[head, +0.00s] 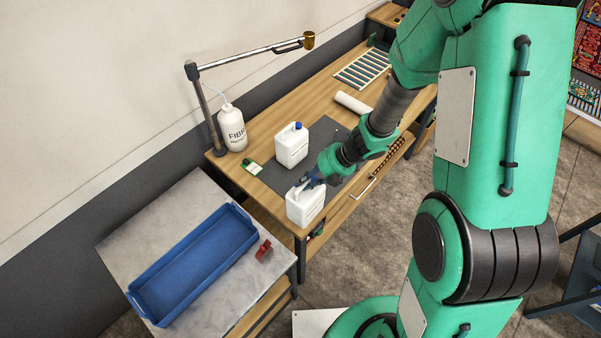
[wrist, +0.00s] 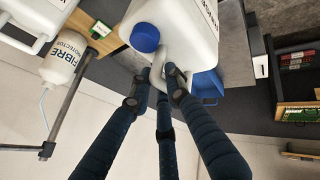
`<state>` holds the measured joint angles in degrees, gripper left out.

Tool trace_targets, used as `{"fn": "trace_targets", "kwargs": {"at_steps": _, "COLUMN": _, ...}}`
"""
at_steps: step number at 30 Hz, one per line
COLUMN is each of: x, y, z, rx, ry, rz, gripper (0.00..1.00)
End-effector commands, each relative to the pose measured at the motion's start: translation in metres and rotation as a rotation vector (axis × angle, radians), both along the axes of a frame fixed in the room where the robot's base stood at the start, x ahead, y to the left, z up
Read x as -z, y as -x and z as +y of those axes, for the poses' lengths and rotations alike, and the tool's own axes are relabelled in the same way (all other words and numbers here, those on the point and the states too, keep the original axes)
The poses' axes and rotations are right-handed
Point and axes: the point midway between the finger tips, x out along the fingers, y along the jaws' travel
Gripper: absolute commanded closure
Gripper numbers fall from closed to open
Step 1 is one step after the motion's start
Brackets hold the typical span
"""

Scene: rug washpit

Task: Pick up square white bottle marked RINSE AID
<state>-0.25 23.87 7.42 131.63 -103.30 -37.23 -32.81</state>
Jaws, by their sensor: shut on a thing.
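A square white bottle (head: 303,207) is at the near left corner of the wooden bench in the head view. My gripper (head: 308,181) is at its top. In the wrist view my gripper (wrist: 166,76) is shut on the handle of this white bottle (wrist: 178,22), beside its blue cap. Its label is cut off by the frame edge and I cannot read it fully. I cannot tell whether its base touches the bench. A second square white bottle (head: 291,147) with a blue cap stands upright on the dark mat (head: 323,137); its label is not readable.
A round white FIBRE bottle (head: 232,130) stands at the bench's back left, by a metal post with a swing arm (head: 250,57). A white roll (head: 352,103) lies farther along. A blue tray (head: 138,300) and a red item (head: 263,250) are on the lower grey-topped table.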

Motion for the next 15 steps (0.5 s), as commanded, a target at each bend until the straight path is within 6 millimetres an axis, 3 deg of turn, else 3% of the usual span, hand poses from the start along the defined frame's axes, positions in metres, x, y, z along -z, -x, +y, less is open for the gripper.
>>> {"fn": "trace_targets", "kwargs": {"at_steps": 6, "x": -0.004, "y": 0.029, "z": -0.009, "rx": 0.001, "ry": 0.0, "rz": -0.003, "gripper": 1.0}}
{"fn": "trace_targets", "kwargs": {"at_steps": 15, "x": -0.007, "y": 0.055, "z": -0.017, "rx": 0.0, "ry": -0.001, "rz": -0.002, "gripper": 1.0}}
